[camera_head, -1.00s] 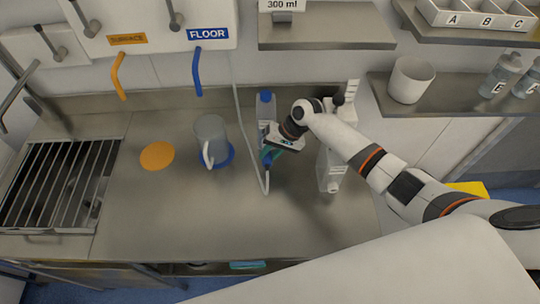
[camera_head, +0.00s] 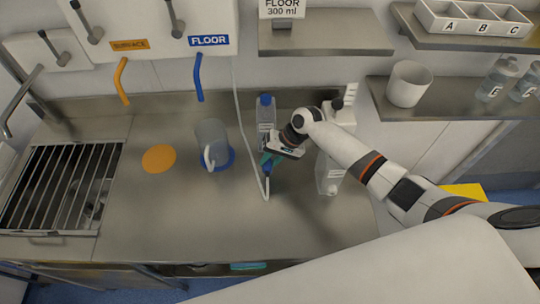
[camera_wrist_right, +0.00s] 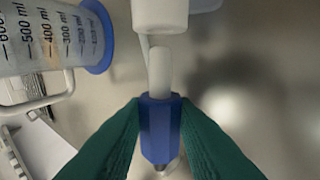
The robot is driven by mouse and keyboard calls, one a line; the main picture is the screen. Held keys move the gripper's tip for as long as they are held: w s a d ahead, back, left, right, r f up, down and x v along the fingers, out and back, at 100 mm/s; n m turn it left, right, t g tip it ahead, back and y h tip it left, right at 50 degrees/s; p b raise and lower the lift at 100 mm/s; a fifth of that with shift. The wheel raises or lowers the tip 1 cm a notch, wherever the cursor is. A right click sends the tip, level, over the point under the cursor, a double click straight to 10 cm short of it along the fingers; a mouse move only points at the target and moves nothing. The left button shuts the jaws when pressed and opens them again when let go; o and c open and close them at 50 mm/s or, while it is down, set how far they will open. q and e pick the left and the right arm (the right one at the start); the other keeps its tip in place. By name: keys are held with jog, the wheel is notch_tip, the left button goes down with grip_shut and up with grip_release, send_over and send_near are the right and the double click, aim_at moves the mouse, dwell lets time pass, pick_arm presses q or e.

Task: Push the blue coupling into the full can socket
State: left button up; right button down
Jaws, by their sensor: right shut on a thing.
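My right gripper (camera_head: 269,161) is shut on the blue coupling (camera_wrist_right: 160,130). In the head view the coupling (camera_head: 267,171) shows below the fingers, at the end of a pale hose (camera_head: 246,139). A clear can with a blue cap (camera_head: 265,111) stands just behind the gripper. A whitish can (camera_head: 329,173) stands to its right, partly behind my arm. I cannot tell which socket is the full can's. My left gripper is out of view.
A measuring jug (camera_head: 211,142) on a blue disc stands left of the hose. An orange disc (camera_head: 159,158) and a grated sink (camera_head: 62,188) lie farther left. A shelf with a white cup (camera_head: 409,84) is at right. The front of the steel counter (camera_head: 190,225) is clear.

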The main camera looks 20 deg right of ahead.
jog(key=shift+p, duration=0.65)
dwell(1.6)
jog(key=shift+w+d+b, duration=0.2)
jog(key=shift+w+b, duration=0.25)
jog(key=shift+w, duration=0.2)
jog(key=shift+w+d+b, duration=0.15)
jog(key=shift+w+b, duration=0.3)
jog(key=shift+w, duration=0.15)
dwell(0.3)
jog(key=c, duration=1.1)
grip_release()
jog(key=b+v, duration=0.3)
jog(key=v, duration=0.9)
jog(key=shift+s+f, duration=0.1)
